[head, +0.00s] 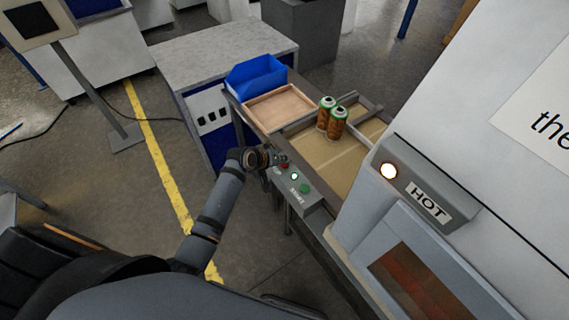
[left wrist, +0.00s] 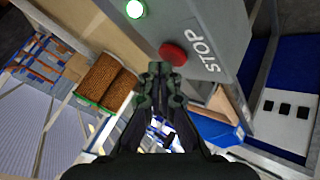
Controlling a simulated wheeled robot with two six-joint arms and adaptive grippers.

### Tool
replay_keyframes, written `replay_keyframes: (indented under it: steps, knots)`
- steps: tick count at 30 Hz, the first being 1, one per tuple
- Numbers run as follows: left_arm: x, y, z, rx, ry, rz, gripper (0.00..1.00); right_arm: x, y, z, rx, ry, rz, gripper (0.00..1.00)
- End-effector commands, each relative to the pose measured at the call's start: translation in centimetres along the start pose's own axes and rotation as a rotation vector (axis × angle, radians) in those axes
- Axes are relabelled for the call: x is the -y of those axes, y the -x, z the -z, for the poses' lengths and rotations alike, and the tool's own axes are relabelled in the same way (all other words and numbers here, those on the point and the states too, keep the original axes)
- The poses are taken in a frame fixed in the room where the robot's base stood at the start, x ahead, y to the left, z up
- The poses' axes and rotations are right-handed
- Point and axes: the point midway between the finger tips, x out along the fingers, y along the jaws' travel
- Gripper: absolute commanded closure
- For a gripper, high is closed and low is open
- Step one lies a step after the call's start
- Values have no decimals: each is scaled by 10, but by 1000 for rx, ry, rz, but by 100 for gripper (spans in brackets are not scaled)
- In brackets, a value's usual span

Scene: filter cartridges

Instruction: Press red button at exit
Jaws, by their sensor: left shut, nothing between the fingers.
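The red button (head: 284,165) is on a grey control box (head: 312,203) at the near edge of the conveyor. In the left wrist view the red button (left wrist: 173,53) sits beside the word STOP. My left gripper (head: 275,161) is shut and empty, right at the box's far end by the red button. In the left wrist view its fingertips (left wrist: 160,70) lie just below the button in the picture; I cannot tell whether they touch it. A lit green-white lamp (head: 294,176) and a green button (head: 305,188) are on the same box. My right gripper is not in view.
Two brown cartridges with green ends (head: 338,125) stand on the belt (head: 345,153). A wooden tray (head: 281,108) and a blue bin (head: 256,78) are beyond the box. A large machine labelled HOT (head: 427,201) with a lit lamp stands at right. Open floor lies left.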

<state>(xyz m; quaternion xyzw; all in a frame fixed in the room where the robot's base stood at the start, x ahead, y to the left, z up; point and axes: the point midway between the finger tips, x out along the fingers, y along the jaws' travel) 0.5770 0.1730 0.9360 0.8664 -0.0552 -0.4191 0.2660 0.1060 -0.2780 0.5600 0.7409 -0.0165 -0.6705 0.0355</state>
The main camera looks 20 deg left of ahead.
Motion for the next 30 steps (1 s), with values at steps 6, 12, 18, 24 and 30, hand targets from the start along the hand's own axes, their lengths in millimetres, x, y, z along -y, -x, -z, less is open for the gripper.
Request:
replay_keyframes:
  steps: [6,12,18,24,30]
  knots:
    - [1,-1,-1,0,0,0,100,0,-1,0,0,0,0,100]
    - [2,-3,-2,0,0,0,100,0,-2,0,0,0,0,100]
    - [3,-5,-4,0,0,0,100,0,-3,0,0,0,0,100]
    - [5,-6,-5,1,1,0,100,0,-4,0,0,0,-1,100]
    - [5,-6,-5,1,1,0,100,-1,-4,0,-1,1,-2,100]
